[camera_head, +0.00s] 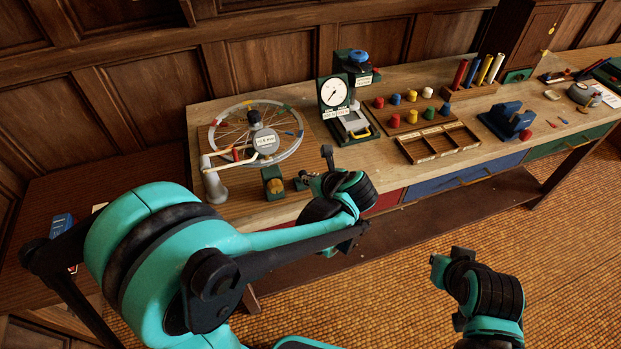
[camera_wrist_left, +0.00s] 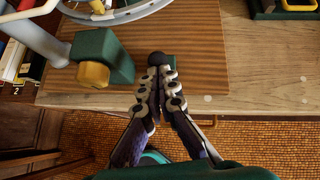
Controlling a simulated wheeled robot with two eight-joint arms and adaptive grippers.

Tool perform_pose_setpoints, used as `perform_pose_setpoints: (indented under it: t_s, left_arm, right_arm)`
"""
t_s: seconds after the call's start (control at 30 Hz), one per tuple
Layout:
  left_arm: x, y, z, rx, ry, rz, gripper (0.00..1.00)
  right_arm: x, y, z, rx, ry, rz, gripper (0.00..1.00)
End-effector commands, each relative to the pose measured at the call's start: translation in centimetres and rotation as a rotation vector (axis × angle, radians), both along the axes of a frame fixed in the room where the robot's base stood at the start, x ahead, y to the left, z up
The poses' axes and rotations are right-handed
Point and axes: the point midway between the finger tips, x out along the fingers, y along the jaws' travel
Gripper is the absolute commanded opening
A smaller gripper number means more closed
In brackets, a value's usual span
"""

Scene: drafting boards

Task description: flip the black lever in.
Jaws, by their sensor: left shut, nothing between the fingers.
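The black lever (camera_head: 327,153) stands up near the front edge of the long workbench, seen in the head view. In the left wrist view its round black knob (camera_wrist_left: 158,58) is just past the fingertips, with a bit of green beside it. My left gripper (camera_head: 308,180) is at the bench's front edge, close to the lever. In the left wrist view its fingers (camera_wrist_left: 160,76) are together and empty, at or nearly at the knob; contact is unclear. The fingers hide the lever's lower part. My right arm shows at the lower right, but I cannot see its fingers.
A green block with a yellow knob (camera_head: 273,184) stands left of the lever. Behind it are a spoked wheel (camera_head: 215,137) with a crank and a dial gauge (camera_head: 334,92). A compartment tray (camera_head: 440,143) lies to the right. The floor in front is open.

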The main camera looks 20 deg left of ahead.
Motion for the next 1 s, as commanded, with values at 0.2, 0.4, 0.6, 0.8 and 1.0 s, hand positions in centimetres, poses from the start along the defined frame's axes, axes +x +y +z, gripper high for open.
perform_pose_setpoints:
  t_s: [0.2,0.4,0.6,0.8,1.0]
  left_arm:
    - [1.1,0.8,1.3,-0.072,0.105,0.005,0.0]
    - [2.5,1.8,2.1,-0.175,0.254,0.005,0.0]
    - [3.9,2.7,2.2,-0.271,0.397,0.005,0.0]
    - [5.1,3.5,2.2,-0.347,0.509,0.002,0.0]
    - [5.7,3.9,2.1,-0.349,0.518,0.0,0.0]
  right_arm:
    - [0.0,0.0,2.5,0.0,0.0,0.0,0.0]
    - [0.0,0.0,4.6,0.0,0.0,0.0,0.0]
    - [0.0,0.0,5.6,0.0,0.0,0.0,0.0]
    - [0.0,0.0,6.0,0.0,0.0,0.0,0.0]
    - [0.0,0.0,6.1,0.0,0.0,0.0,0.0]
